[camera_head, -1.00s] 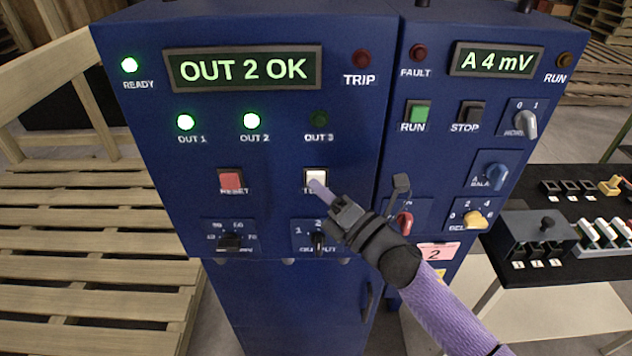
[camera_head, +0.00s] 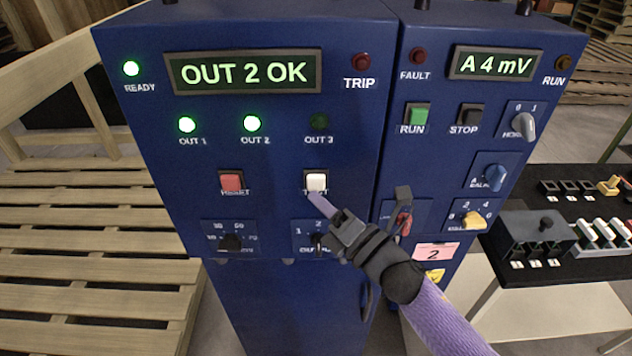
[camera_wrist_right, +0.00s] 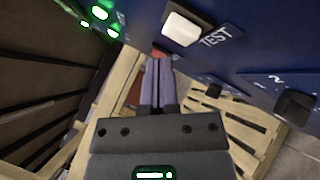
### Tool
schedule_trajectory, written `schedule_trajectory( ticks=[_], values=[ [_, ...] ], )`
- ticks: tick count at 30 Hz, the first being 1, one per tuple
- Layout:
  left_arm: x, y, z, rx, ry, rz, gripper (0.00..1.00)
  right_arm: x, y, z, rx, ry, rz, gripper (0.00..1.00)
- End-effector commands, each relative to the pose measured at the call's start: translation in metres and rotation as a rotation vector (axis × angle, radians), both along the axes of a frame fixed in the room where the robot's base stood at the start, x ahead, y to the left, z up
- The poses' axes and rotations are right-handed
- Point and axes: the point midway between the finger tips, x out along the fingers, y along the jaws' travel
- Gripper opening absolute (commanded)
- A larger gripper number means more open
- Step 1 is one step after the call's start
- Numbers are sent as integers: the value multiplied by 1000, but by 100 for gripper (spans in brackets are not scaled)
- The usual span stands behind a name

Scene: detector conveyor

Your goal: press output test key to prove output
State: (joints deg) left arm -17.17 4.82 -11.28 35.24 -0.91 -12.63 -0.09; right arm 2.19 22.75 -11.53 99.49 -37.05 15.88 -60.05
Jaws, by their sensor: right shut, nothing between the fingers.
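The white TEST key (camera_head: 317,182) sits on the blue control panel, below the OUT 3 lamp (camera_head: 319,121), which is dark. The OUT 1 lamp (camera_head: 187,124) and OUT 2 lamp (camera_head: 251,123) glow green. The display (camera_head: 243,71) reads "OUT 2 OK". My right gripper (camera_head: 318,201) is shut and empty, its tips just below the key and partly over its label. In the right wrist view the white key (camera_wrist_right: 182,29) lies beyond the fingertips (camera_wrist_right: 159,60), with a gap visible. My left gripper is not in view.
A red RESET key (camera_head: 231,183) is left of the TEST key. A dark knob (camera_head: 230,243) sits below it. The neighbouring panel has a RUN key (camera_head: 415,115), a STOP key (camera_head: 468,115) and several knobs.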

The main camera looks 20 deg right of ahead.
Motion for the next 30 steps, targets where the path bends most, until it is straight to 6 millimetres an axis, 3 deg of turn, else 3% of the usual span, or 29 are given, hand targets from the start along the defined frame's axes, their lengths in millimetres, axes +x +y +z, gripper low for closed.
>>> schedule_trajectory(
  ticks=[13,30],
  values=[
    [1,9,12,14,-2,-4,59,-40,11,1,1,0,0,0],
    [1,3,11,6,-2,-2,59,-42,12,1,0,-1,1,0]
  ],
)
